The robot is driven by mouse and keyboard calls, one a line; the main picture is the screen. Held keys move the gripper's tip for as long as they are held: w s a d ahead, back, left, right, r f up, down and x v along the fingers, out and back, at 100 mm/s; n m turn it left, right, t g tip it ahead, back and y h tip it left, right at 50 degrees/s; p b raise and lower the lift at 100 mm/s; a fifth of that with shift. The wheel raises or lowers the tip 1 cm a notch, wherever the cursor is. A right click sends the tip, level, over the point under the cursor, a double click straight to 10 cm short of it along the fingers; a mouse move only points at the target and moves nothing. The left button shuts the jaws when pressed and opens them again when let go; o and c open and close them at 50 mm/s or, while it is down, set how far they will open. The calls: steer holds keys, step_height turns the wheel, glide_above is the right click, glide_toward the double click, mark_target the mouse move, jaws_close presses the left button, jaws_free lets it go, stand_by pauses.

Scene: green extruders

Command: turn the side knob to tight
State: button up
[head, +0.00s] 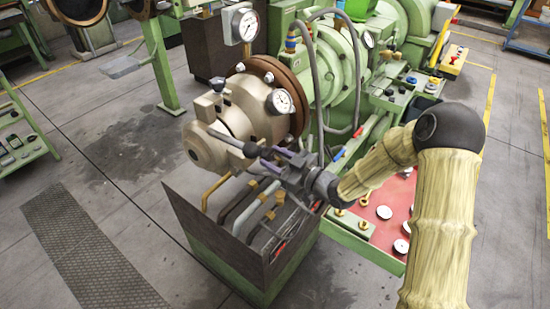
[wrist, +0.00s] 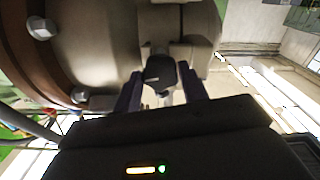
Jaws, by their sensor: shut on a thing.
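The side knob (head: 251,149) is a dark round-ended knob on a grey lever at the front of the beige extruder head (head: 215,150). In the wrist view the black knob (wrist: 160,70) sits between the two purple fingers of my gripper (wrist: 161,88). In the head view my gripper (head: 265,156) reaches in from the right and is shut on the knob. The finger contact is partly hidden by the gripper body in the wrist view. I cannot read any tight mark.
A brown flange (head: 283,82) is behind. A dark open-topped box with pipes (head: 225,235) stands below. A red panel with round discs (head: 385,215) lies right.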

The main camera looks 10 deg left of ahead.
steer(key=m+p, duration=0.1)
steer(key=m, duration=0.4)
steer(key=shift+r, duration=0.1)
steer(key=m+p, duration=0.2)
steer(key=m, duration=0.3)
steer(key=m+p, duration=0.2)
steer(key=m, duration=0.3)
steer(key=shift+m, duration=0.3)
steer(key=m+p, duration=0.1)
steer(key=m, duration=0.3)
steer(key=shift+m, duration=0.4)
steer(key=o, duration=1)
steer(key=shift+s+d, duration=0.1)
